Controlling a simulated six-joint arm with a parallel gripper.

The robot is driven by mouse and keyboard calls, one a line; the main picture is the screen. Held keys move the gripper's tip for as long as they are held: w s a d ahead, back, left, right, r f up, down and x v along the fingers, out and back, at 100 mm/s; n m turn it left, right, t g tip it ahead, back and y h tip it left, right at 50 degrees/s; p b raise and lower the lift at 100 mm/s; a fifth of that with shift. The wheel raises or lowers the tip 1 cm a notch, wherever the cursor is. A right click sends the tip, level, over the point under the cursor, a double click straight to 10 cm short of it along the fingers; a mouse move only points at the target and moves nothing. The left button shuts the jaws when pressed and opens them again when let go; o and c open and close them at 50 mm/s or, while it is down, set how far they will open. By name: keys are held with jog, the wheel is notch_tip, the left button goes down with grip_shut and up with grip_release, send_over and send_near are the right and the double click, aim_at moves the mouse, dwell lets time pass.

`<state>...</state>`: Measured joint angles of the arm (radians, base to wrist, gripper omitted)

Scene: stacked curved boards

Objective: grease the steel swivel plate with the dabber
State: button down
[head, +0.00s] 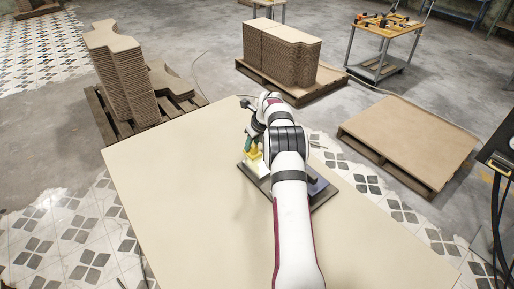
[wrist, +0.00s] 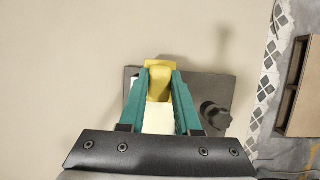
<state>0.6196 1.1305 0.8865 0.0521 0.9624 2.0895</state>
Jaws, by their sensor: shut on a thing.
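My gripper (wrist: 160,76) has green fingers and is shut on the yellow dabber (wrist: 158,70), which shows between the fingertips in the wrist view. A pale, cream block-like part (wrist: 158,120) shows between the fingers below the yellow; I cannot tell whether it belongs to the dabber. The dark grey swivel plate (wrist: 208,88) lies on the table beneath the gripper, with a black knob (wrist: 215,115) at its right. In the head view my arm covers much of the plate (head: 322,193). Whether the dabber touches the plate is unclear.
The beige table top (head: 180,190) is bare around the plate. Beyond it stand stacked boards (head: 118,75) on a pallet, another board stack (head: 280,55), a low pallet with a flat sheet (head: 410,140), and a tool cart (head: 385,40).

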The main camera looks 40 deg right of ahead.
jog(key=shift+w+r, duration=0.1)
jog(key=shift+r, duration=3.9)
